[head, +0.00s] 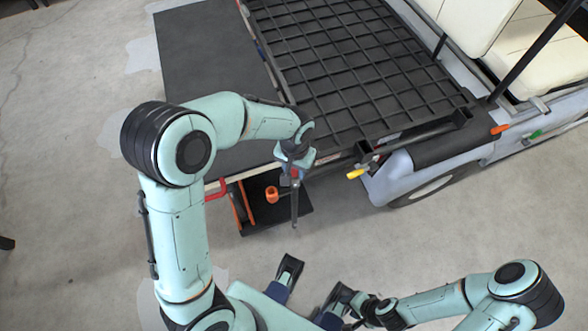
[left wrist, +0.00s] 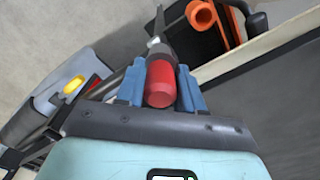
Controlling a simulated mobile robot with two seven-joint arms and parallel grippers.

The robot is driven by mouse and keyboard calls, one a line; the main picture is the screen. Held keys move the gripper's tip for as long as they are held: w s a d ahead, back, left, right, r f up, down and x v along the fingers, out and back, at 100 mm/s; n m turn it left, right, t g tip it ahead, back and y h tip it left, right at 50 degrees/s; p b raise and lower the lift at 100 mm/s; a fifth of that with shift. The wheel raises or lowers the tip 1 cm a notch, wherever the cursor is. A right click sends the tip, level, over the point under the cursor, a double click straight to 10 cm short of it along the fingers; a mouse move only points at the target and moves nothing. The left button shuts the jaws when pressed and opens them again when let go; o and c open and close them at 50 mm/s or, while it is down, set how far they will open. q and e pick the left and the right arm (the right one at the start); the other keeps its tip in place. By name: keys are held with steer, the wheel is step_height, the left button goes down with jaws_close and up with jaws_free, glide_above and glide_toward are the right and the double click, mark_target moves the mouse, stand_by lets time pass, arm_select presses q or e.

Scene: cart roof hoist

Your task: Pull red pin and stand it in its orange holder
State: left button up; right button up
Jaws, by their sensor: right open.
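The red pin (left wrist: 161,84) has a red grip and a grey shaft. In the left wrist view the blue fingers of my left gripper (left wrist: 161,88) stand on both sides of the red grip, shut on it. In the head view my left gripper (head: 294,168) is beside the cart's near corner, with the pin's grey shaft (head: 295,205) hanging below it. The orange holder (head: 271,194), a short ring-shaped socket, is just left of the shaft and apart from it. It also shows in the left wrist view (left wrist: 202,15). My right gripper (head: 345,301) is at the bottom, open and away from the pin.
The holder is by a dark stand (head: 290,216) with orange side brackets. The cart's black grid rack (head: 350,70) lies behind. A red hook (head: 216,189), a yellow handle (head: 355,173), an orange handle (head: 499,129) and a green handle (head: 534,134) stick out. The floor in front is clear.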

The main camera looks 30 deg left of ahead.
arm_select(q)
jaws_close()
steer(key=shift+r, duration=0.15)
steer(key=shift+r+p, duration=2.25)
steer(key=shift+r, duration=0.4)
